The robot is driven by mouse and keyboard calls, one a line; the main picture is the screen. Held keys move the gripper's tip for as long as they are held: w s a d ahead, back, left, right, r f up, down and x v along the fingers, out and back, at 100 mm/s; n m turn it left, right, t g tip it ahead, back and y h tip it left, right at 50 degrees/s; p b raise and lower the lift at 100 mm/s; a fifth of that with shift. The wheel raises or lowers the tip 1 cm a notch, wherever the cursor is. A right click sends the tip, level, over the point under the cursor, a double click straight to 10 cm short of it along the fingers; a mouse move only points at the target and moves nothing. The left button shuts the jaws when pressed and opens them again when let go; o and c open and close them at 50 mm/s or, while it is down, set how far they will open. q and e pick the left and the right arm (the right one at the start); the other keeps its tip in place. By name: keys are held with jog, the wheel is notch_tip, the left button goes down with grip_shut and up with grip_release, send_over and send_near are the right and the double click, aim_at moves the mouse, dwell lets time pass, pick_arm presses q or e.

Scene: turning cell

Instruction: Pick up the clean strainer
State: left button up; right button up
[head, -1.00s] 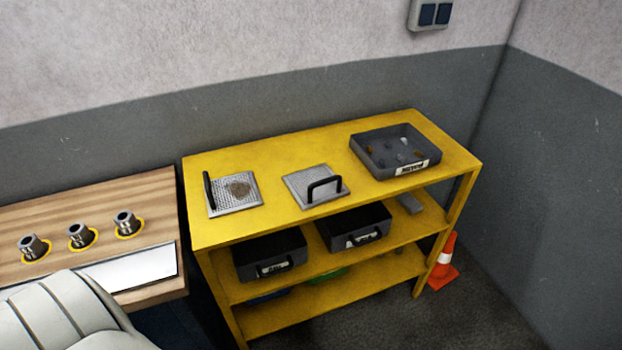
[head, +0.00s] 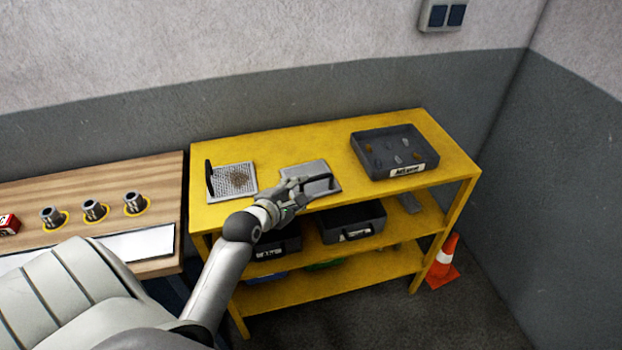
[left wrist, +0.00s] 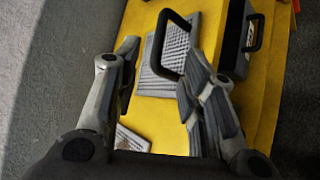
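The clean strainer (head: 298,168) is a flat grey mesh plate with a black bar handle. It lies on the top of the yellow shelf, in the middle. The left wrist view shows its plate (left wrist: 180,48) and upright handle beyond my fingers. A second strainer (head: 238,174) with a brown dirty patch lies to its left. My left gripper (head: 306,184) is at the clean strainer, partly covering its front and handle in the head view. In the left wrist view the gripper (left wrist: 161,50) is open, its fingers wide apart with nothing gripped. My right gripper is not in view.
A dark labelled tray (head: 358,155) with small pieces stands on the shelf top at the right. Black bins (head: 350,222) sit on the level below. A wooden bench (head: 90,182) with metal holders is at the left. An orange cone (head: 443,265) stands by the right leg.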

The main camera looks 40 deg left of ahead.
aim_at(311, 180)
pick_arm(q)
jog(key=x, duration=0.3)
jog(key=shift+w+a+f, duration=0.1)
jog(key=shift+w, duration=0.15)
jog(key=shift+w+f+p, duration=0.25)
jog(key=shift+w+p, duration=0.05)
jog(key=shift+w, duration=0.1)
jog(key=shift+w+a, duration=0.1)
jog(key=shift+w, duration=0.3)
jog(key=shift+p+x, duration=0.8)
jog(key=shift+x, duration=1.5)
jog(key=shift+s+a+f, duration=0.15)
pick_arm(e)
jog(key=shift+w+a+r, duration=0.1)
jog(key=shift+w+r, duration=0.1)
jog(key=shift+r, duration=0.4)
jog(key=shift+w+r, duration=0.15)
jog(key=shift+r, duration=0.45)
pick_arm(q)
jog(key=shift+c, duration=0.3)
grip_shut()
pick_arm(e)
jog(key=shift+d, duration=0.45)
